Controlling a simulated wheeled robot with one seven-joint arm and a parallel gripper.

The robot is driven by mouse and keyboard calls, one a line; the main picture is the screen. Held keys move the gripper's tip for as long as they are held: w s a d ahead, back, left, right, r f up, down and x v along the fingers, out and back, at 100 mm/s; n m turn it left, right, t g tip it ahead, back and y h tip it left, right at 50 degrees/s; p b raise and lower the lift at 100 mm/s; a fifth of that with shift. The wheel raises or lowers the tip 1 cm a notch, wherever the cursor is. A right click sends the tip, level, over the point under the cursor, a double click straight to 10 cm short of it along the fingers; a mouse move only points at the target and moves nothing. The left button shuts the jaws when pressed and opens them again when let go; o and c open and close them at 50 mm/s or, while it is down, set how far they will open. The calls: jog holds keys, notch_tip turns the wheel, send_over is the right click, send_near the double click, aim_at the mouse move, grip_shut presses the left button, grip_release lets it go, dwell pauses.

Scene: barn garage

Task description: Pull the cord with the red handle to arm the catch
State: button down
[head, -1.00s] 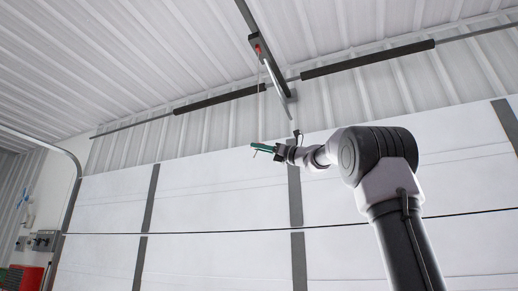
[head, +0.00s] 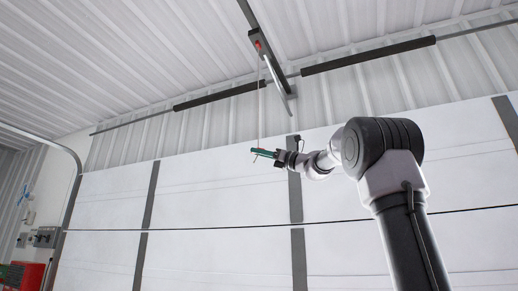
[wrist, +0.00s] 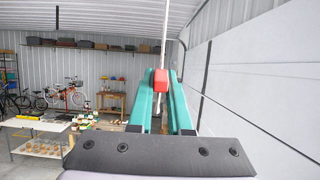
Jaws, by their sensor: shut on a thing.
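The red handle (wrist: 160,80) sits between the tips of my gripper's two green fingers in the wrist view, and the fingers are shut on it. The pale cord (wrist: 164,35) rises from the handle to the top of that view. In the head view the cord (head: 259,112) runs nearly straight down from a red part (head: 258,45) on the ceiling rail to my gripper (head: 256,152). The handle is too small to make out there. The catch itself cannot be told clearly.
A dark ceiling rail (head: 247,16) with a slanted metal arm (head: 275,76) is above my gripper. The white garage door (head: 216,190) is behind it. In the wrist view, a white table (wrist: 38,123), bicycles (wrist: 68,95) and a high shelf (wrist: 75,45) stand farther off.

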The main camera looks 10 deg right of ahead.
jog(key=c, duration=0.8)
grip_release()
jog(key=shift+c, duration=0.2)
jog(key=v, duration=1.1)
jog(key=s+a+f+n+g+h, duration=0.1)
jog(key=s+a+f+n+h, duration=0.15)
jog(key=f, duration=0.45)
jog(key=s+a+f+n+g+h, duration=0.2)
jog(key=s+a+f+n, duration=0.15)
jog(key=f, duration=0.45)
jog(key=s+a+f+n+g+h, duration=0.1)
jog(key=s+a+f+n+h, duration=0.2)
jog(key=f, duration=0.4)
jog(key=s+d+f+n+h, duration=0.2)
jog(key=s+f+n+h, duration=0.1)
jog(key=f, duration=0.4)
jog(key=s+d+f+n+g+h, duration=0.1)
jog(key=s+d+f+n+h, duration=0.1)
jog(key=s+f+n, duration=0.3)
jog(key=s+d+f+n+g+h, duration=0.1)
jog(key=s+d+f+n+h, duration=0.1)
jog(key=s+f, duration=0.4)
notch_tip(320, 180, down, 5)
jog(key=shift+s+r+n+h, duration=0.15)
jog(key=shift+r+n+h, duration=0.05)
jog(key=shift+n+h, duration=0.8)
